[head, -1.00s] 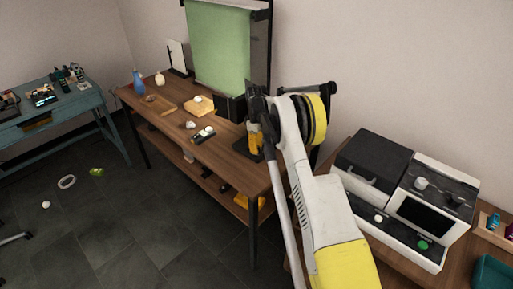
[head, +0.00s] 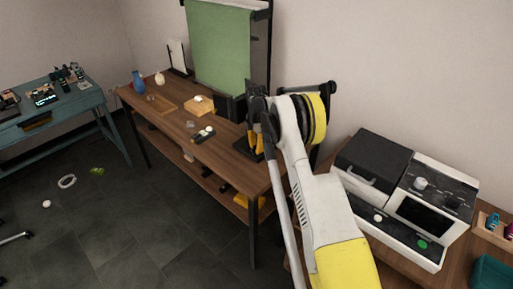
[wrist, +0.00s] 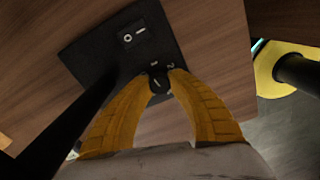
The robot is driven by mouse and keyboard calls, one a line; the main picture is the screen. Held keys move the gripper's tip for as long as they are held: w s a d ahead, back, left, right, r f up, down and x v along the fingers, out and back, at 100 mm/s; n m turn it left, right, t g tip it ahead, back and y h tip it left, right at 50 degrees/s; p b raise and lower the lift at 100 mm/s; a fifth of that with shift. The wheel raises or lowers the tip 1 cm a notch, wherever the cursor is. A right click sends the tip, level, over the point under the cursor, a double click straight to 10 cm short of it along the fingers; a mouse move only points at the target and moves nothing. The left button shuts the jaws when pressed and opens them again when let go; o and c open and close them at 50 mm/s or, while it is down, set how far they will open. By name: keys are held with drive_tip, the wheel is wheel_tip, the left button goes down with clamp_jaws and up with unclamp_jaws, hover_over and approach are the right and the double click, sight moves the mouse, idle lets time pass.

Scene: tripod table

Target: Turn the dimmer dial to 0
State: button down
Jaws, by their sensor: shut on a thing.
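The dimmer is a flat black box (wrist: 100,62) on the wooden table, with a small rocker switch marked with a circle and a line (wrist: 133,36). Its round black dial (wrist: 158,84) sits near the box's edge in the wrist view. The two yellow fingers of my gripper (wrist: 161,76) are shut on the dial, one on each side. Small pale marks stand by the dial, too small to read surely, so its setting is unclear. In the head view my gripper (head: 256,138) is over the right end of the table, hiding the dial; part of the black box (head: 243,149) shows.
The wooden table (head: 222,165) bears a yellowish block (head: 199,104), a blue vase (head: 138,82) and a small dark device (head: 203,134). A green backdrop (head: 220,45) stands behind. A grey-and-black machine (head: 425,215) is at right. Small objects lie on the floor at left.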

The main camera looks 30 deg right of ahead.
drive_tip(key=n, duration=0.6)
drive_tip(key=shift+n, duration=0.4)
idle(0.3)
drive_tip(key=c, duration=1.2)
unclamp_jaws()
wheel_tip(320, 180, up, 12)
